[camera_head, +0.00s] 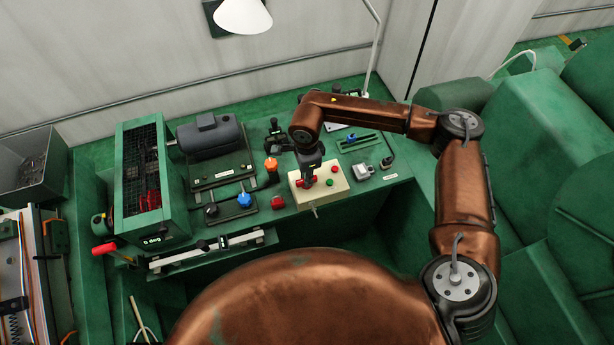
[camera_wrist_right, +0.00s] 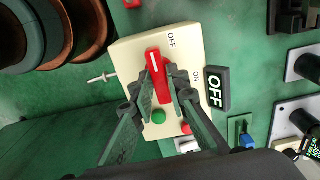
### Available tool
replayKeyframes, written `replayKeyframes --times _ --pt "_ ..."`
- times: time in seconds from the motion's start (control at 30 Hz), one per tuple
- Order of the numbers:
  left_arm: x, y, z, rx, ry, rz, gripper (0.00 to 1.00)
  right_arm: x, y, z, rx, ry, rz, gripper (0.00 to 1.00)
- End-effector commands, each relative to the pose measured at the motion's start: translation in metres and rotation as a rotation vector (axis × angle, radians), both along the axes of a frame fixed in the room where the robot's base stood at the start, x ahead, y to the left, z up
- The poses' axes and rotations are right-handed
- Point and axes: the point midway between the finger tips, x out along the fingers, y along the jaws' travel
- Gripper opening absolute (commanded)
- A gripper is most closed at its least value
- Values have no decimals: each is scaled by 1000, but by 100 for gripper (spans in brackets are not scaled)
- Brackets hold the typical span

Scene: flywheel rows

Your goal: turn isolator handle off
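The isolator is a cream box (camera_head: 333,186) on the green bench, and it also shows in the right wrist view (camera_wrist_right: 128,58). Its red handle (camera_wrist_right: 153,62) has a white line and points up in that view, nearer the printed OFF than the ON at the right. My right gripper (camera_wrist_right: 158,78) has a finger on each side of the handle, and the tips look closed on it. In the head view the right gripper (camera_head: 308,176) reaches down over the box and hides most of the handle. A black plate (camera_wrist_right: 216,89) beside the box reads OFF. My left gripper is out of view.
Green and red buttons sit on the box front. A metal toggle lever (camera_wrist_right: 101,78) sticks out of its side. An orange knob (camera_head: 271,166), a blue knob (camera_head: 244,199) and a grey motor (camera_head: 211,137) stand to the left. A small grey switch (camera_head: 363,171) is at the right.

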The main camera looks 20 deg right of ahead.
Motion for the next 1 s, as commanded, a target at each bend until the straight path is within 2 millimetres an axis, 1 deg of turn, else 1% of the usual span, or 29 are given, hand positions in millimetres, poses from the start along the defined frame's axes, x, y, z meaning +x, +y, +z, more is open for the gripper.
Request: replayKeyframes --times 0.03,0.2,0.47,0.57,0.67,1.0 --pt "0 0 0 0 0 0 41 1 0 1 0 -1 -1 19" --pt "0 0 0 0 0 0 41 0 0 0 0 0 -1 30" --pt "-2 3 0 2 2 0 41 0 0 0 0 1 -2 30" --pt "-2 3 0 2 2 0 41 0 0 5 0 0 -2 30" --pt "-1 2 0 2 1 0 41 0 0 18 0 0 -1 30" --pt "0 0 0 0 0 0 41 1 0 88 0 -2 -1 30"
